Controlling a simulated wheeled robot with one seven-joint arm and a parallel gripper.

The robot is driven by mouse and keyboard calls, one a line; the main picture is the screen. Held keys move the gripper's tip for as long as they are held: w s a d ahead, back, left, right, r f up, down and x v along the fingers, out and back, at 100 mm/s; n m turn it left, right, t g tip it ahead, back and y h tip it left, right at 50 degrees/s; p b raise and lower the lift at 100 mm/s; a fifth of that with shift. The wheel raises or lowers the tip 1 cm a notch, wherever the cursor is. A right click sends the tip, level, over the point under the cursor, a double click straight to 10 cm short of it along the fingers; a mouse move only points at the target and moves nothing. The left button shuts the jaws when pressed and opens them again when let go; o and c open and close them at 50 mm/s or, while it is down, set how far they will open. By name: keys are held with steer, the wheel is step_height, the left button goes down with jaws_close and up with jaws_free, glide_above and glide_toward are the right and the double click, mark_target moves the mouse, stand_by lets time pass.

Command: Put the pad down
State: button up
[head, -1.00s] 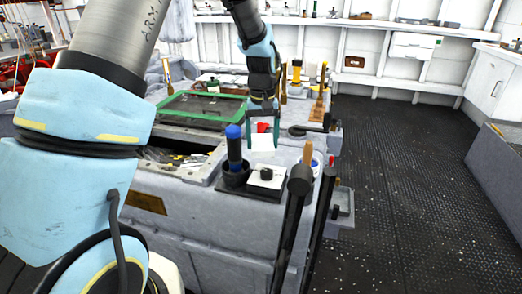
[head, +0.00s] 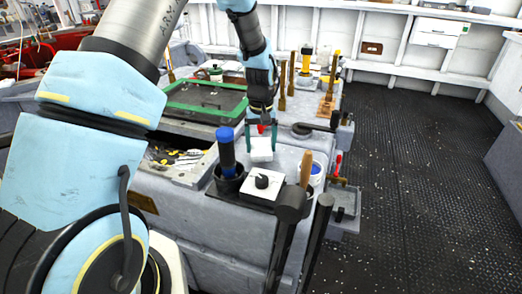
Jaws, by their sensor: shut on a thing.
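The pad (head: 261,150) is a small white block between the two teal fingers of my gripper (head: 260,141). My gripper hangs straight down and is shut on the pad. The pad is at or just above the grey worktop (head: 225,208); I cannot tell whether it touches. It is behind a white square block with a black knob (head: 262,184). The far side of the pad is hidden.
A blue-topped handle stands in a black cup (head: 228,183) in front left. A green-framed tray (head: 205,101) lies at back left. A white tub (head: 316,172) and wooden handle (head: 306,168) stand right. Brushes stand behind. Dark floor (head: 420,190) at right is clear.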

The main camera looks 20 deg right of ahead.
mark_target(261, 146)
steer(key=shift+f, duration=1.4)
steer(key=shift+f, duration=0.1)
steer(key=o, duration=1.5)
steer(key=shift+c, duration=0.2)
step_height(261, 146, up, 12)
steer(key=shift+r+b, duration=0.1)
steer(key=shift+b, duration=0.7)
steer(key=s+a+r+n, duration=0.1)
steer(key=a, duration=0.8)
steer(key=s+a+r+n, duration=0.1)
steer(key=a+r, duration=0.1)
steer(key=a, duration=0.8)
steer(key=s+a+t, duration=0.1)
steer(key=s+a, duration=0.7)
steer(key=a, duration=0.3)
steer(key=shift+a+f+t, duration=0.15)
steer(key=shift+a+t, duration=0.15)
steer(key=shift+a, duration=0.1)
